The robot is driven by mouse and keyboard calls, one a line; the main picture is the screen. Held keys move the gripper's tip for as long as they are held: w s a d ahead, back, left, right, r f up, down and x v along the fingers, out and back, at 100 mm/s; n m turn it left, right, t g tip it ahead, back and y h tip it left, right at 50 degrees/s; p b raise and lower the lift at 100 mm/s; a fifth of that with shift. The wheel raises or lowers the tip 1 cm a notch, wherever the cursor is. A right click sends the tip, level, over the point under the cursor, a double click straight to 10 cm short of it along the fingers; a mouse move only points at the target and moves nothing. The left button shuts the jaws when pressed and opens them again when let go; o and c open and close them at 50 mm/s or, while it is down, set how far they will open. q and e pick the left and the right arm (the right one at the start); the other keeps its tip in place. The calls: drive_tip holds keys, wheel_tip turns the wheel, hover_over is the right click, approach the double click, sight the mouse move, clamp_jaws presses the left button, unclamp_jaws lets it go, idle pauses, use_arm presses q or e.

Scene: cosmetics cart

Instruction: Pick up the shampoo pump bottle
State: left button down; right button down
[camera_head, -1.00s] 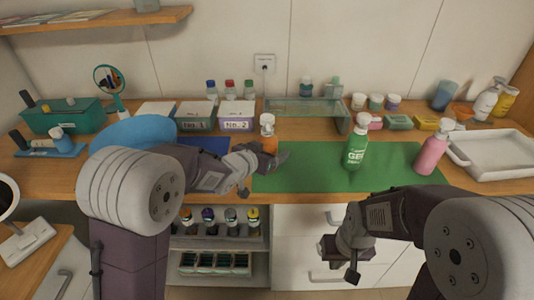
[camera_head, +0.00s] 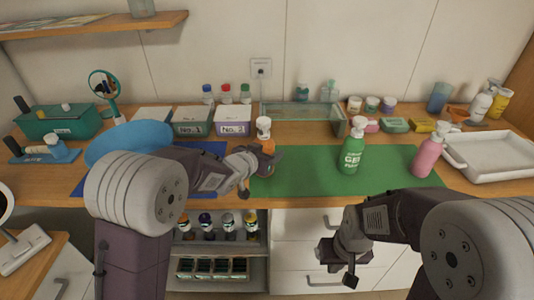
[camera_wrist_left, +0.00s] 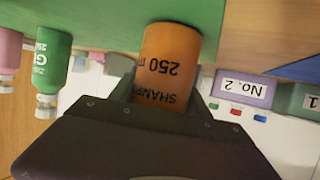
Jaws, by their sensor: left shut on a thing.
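The shampoo bottle is orange with a white pump top (camera_head: 263,127) and stands upright at the left end of the green mat. In the left wrist view the orange bottle (camera_wrist_left: 168,62) appears upside down, with "250" and part of "SHAMPOO" readable, between the dark fingers of the gripper (camera_wrist_left: 165,95). I cannot tell whether its base touches the counter. My right gripper (camera_head: 340,265) hangs empty in front of the white drawers; its opening is unclear.
A green gel bottle (camera_head: 352,155) and a pink bottle (camera_head: 427,157) stand on the green mat (camera_head: 305,175). The No. 2 box (camera_head: 236,127) is just left behind the shampoo. A glass shelf (camera_head: 300,112) stands behind. A white tray (camera_head: 490,160) lies at right.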

sight(271, 141)
use_arm(q)
drive_tip(key=r, duration=0.3)
drive_tip(key=r+p, duration=0.1)
drive_tip(key=shift+s+d+r, duration=0.15)
drive_tip(key=shift+d, duration=0.2)
drive_tip(key=s+d+r+p, duration=0.2)
drive_tip(key=s+d+r, duration=0.4)
drive_tip(key=d, duration=0.3)
drive_tip(key=shift+d+r, duration=0.15)
drive_tip(key=shift+r, duration=0.05)
drive_tip(key=shift+w+f, duration=0.1)
drive_tip(key=w+a+f+b, duration=0.1)
drive_tip(key=a+f+b, duration=0.2)
drive_tip(key=b, duration=0.5)
drive_tip(key=w+a+f+b, duration=0.2)
drive_tip(key=a+f+b, duration=0.1)
drive_tip(key=b, duration=0.5)
drive_tip(key=w+a+f+b, duration=0.2)
drive_tip(key=f+b, duration=0.1)
drive_tip(key=b, duration=0.5)
drive_tip(key=shift+w+a+f+b, duration=0.15)
drive_tip(key=shift+a+f+b, duration=0.15)
drive_tip(key=shift+a, duration=0.1)
drive_tip(key=shift+w+a+f+b, duration=0.35)
drive_tip(key=shift+a+b, duration=0.25)
drive_tip(key=shift+b, duration=0.15)
